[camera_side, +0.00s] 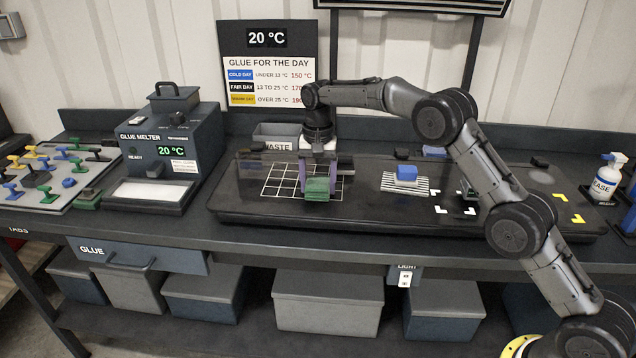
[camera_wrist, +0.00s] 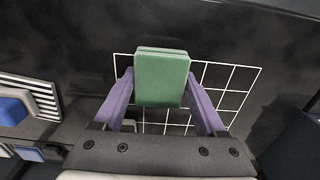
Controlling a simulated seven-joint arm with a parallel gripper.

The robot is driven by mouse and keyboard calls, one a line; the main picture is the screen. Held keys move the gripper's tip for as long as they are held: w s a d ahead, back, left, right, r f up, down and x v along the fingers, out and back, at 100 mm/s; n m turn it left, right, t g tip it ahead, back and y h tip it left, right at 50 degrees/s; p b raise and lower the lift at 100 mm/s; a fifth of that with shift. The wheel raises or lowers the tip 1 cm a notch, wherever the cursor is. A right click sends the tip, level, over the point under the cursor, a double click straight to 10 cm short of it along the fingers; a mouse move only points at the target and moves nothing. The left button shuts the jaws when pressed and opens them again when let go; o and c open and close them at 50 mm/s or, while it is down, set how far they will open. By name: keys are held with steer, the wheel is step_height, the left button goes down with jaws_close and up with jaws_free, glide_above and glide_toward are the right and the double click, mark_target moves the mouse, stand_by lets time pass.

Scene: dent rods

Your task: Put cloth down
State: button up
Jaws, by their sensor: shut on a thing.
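My gripper (camera_side: 319,180) is over the white grid (camera_side: 276,185) on the dark panel, with its two purple fingers pointing down. It is shut on a green folded cloth (camera_side: 317,190), which looks like a small layered pad. In the wrist view the cloth (camera_wrist: 162,78) sits between the purple fingers, with the white grid (camera_wrist: 238,80) behind it. I cannot tell whether the cloth touches the panel.
A blue block (camera_side: 407,173) rests on a striped pad (camera_side: 392,186) to the right. The glue melter (camera_side: 170,140) and a tray of colored tabs (camera_side: 50,175) stand left. A waste bin (camera_side: 275,135) is behind, and a spray bottle (camera_side: 606,180) is far right.

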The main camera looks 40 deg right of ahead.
mark_target(318, 182)
steer(key=shift+f, duration=0.1)
steer(key=o, duration=1.2)
steer(key=shift+o, duration=0.2)
step_height(318, 182, up, 12)
